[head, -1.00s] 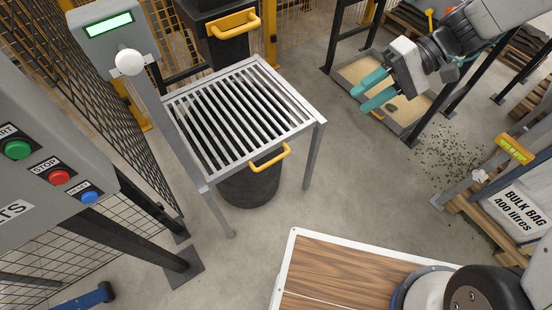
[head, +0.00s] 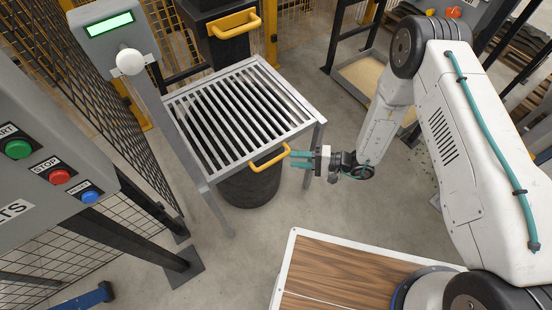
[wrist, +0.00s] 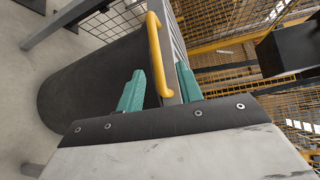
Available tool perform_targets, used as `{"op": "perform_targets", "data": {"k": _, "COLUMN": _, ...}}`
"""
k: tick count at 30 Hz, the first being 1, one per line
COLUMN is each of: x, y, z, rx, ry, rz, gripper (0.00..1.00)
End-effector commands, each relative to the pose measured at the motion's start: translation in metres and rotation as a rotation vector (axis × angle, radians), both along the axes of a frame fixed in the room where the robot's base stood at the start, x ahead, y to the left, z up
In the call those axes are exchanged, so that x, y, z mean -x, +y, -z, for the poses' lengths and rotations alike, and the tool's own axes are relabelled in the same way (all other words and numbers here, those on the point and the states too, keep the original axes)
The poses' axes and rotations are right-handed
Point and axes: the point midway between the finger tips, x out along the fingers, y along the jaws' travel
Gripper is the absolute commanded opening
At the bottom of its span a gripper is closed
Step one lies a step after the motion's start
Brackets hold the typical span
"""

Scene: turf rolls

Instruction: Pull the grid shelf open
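The grid shelf (head: 238,110) is a grey slatted frame, level above a black bin, with a yellow bar handle (head: 270,156) on its front edge. The handle also shows in the wrist view (wrist: 156,50), its near end between my two teal fingers. My gripper (head: 294,159) is at the right end of the handle in the head view, pointing left. It is open, with gaps between fingers and handle in the wrist view (wrist: 159,70). Whether the fingertips reach around the handle or stop just short is hard to tell.
A grey post with a white knob (head: 130,62) and green display stands left of the shelf. A button panel (head: 45,170) is at far left. A wood-topped surface (head: 340,270) lies in front. The floor between it and the shelf is clear.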

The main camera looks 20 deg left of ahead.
Motion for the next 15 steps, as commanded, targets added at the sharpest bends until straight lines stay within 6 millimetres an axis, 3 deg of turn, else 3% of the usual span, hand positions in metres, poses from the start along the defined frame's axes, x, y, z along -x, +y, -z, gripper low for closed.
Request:
{"op": "perform_targets", "data": {"k": 5, "x": 0.004, "y": 0.014, "z": 0.009, "rx": 0.001, "ry": -0.002, "rz": 0.007, "gripper": 0.36}}
{"op": "perform_targets", "data": {"k": 15, "x": 0.008, "y": 0.065, "z": 0.015, "rx": 0.002, "ry": -0.002, "rz": 0.005, "gripper": 0.36}}
